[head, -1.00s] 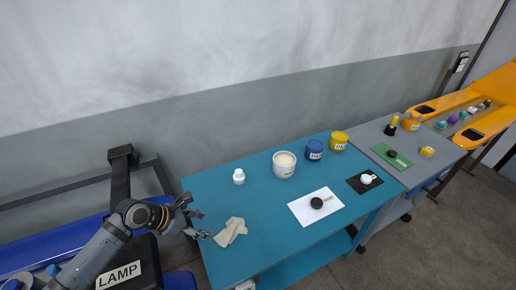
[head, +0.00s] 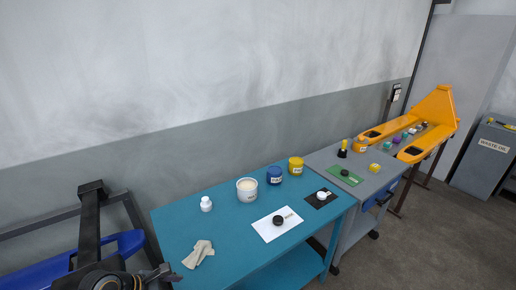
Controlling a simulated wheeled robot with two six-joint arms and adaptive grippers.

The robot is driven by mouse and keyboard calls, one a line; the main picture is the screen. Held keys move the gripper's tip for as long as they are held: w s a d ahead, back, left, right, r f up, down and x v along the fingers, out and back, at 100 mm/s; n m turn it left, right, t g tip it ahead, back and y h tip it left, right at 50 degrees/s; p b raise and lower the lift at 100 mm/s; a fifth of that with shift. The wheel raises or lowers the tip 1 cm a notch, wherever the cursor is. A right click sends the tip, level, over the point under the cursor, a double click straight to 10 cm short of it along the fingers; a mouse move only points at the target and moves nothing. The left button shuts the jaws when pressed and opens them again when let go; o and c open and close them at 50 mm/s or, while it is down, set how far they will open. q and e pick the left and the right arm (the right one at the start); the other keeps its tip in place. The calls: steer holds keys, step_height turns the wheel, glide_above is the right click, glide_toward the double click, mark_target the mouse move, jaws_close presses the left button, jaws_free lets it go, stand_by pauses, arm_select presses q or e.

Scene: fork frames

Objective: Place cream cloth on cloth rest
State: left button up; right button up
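The cream cloth (head: 198,254) lies crumpled on the near left part of the teal table (head: 184,230). My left gripper (head: 168,276) is low in the head view, at the table's left edge and just left of and below the cloth. It looks apart from the cloth. Its fingers are small and dark, so I cannot tell if they are open or shut. My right gripper is not in view. I cannot make out which thing is the cloth rest.
A white bottle (head: 206,204), a white tub (head: 247,190), a blue pot (head: 274,175) and a yellow pot (head: 296,165) stand along the table's back. A white sheet (head: 268,233) and black mat (head: 330,203) lie rightward. A grey table (head: 325,157) adjoins. Open floor lies right.

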arm_select(q)
steer(key=s+a+m+g+y, duration=0.1)
steer(key=s+m+y, duration=0.85)
steer(key=m, duration=1.45)
steer(key=s+a+f+g+h+b, duration=0.1)
steer(key=s+a+f+b, duration=0.1)
steer(key=f, duration=1.4)
steer(key=s+a+f+g+h+b, duration=0.1)
steer(key=s+f+h+b, duration=0.15)
steer(key=f, duration=1.35)
steer(key=s+a+f+b, duration=0.1)
steer(key=s+f+b, duration=0.1)
steer(key=s+f, duration=1.6)
steer(key=shift+s+a+f+g+y, duration=0.2)
steer(key=shift+s+f+g+y, duration=0.1)
steer(key=shift+s, duration=0.05)
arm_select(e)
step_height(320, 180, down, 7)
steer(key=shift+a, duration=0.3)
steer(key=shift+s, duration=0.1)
